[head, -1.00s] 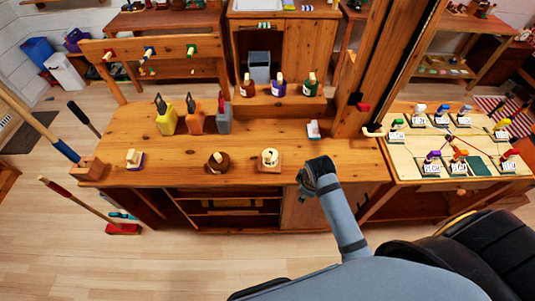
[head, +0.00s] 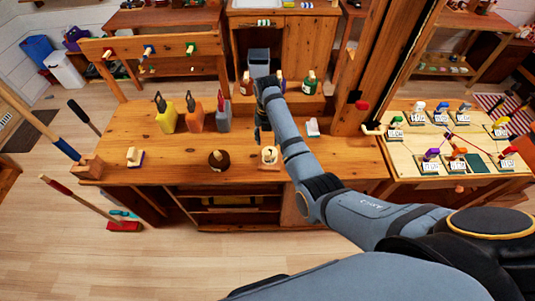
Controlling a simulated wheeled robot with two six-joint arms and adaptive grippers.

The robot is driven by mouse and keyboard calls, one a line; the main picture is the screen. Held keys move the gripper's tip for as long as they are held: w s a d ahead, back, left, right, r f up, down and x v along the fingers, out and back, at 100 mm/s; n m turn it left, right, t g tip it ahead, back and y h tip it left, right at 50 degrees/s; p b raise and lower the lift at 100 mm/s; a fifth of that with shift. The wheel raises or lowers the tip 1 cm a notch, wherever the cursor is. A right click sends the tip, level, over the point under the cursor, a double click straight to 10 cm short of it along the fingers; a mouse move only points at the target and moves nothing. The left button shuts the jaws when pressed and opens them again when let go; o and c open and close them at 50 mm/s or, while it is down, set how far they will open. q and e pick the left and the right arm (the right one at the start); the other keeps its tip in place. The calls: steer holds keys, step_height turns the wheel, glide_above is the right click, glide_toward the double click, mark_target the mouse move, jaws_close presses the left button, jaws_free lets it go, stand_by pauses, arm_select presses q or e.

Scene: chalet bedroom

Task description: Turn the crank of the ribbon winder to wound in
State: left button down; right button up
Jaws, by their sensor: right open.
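A small item with a pale wooden base and a cream round top (head: 269,153) stands near the front edge of the wooden bench; it looks like the ribbon winder, but it is too small to make out its crank or how far it is turned. My right gripper (head: 263,137) points down just above and slightly left of it, open and apart from it as far as I can tell. My right arm reaches in from the lower right. My left gripper is not in view.
A round brown item (head: 218,160) stands left of the winder, and a small brush-like block (head: 134,157) farther left. A small white-topped block (head: 313,128) lies to the right. Bare bench top (head: 345,160) is free there.

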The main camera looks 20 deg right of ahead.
mark_target(267, 153)
step_height(267, 153, down, 10)
steer(key=shift+r+p, duration=0.1)
steer(key=shift+p, duration=0.3)
jaws_close()
